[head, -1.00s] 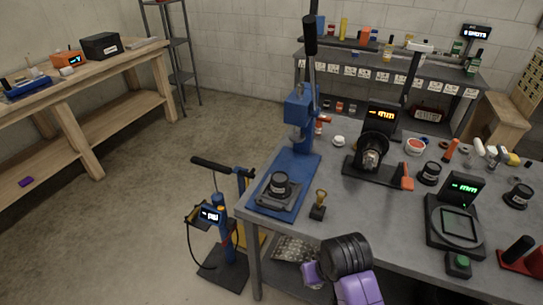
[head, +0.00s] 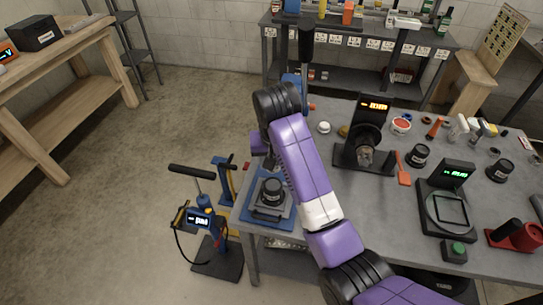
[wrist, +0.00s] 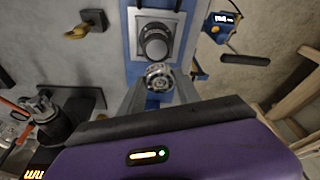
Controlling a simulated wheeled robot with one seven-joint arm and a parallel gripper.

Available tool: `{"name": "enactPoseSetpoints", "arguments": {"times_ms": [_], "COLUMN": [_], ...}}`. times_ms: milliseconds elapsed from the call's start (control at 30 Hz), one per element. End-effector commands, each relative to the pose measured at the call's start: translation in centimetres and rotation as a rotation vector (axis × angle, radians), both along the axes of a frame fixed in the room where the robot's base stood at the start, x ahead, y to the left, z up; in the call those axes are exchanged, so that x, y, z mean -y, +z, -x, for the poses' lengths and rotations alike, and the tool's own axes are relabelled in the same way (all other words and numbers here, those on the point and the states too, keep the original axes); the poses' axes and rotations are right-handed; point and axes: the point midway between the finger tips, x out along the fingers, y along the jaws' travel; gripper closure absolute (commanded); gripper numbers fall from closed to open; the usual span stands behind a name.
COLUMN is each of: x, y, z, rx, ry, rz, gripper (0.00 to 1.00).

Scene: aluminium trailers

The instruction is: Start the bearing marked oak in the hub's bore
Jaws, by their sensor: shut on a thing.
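My gripper (wrist: 159,86) is shut on a small round silver bearing (wrist: 158,75), held between the fingertips in the wrist view. Any marking on the bearing is too small to read. The hub, a black cylinder (head: 272,190) with a pale label, stands upright on a grey plate on the blue press base. It also shows in the wrist view (wrist: 155,43), just beyond the bearing, its round top facing up. The bearing appears above and apart from the hub. In the head view my arm hides most of the gripper, the bearing and the press frame.
A gauge with an orange display (head: 373,103), a scale (head: 447,213) and black labelled cylinders (head: 418,156) stand to the right.

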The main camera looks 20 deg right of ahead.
Motion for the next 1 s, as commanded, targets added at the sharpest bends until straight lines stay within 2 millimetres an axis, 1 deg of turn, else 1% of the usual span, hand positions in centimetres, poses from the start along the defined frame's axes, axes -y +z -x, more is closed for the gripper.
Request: {"name": "enactPoseSetpoints", "arguments": {"times_ms": [233, 367, 567, 1000], "x": [0.0, 0.0, 0.0, 0.0], "y": [0.0, -0.4, -1.7, -5.3], "z": [0.1, 0.1, 0.1, 0.1], "rx": [0.001, 0.000, 0.000, 0.000], "ry": [-0.004, -0.005, -0.004, -0.004], "rz": [0.000, 0.001, 0.001, 0.001], "gripper": [1.00, 1.00, 1.00, 1.00]}}
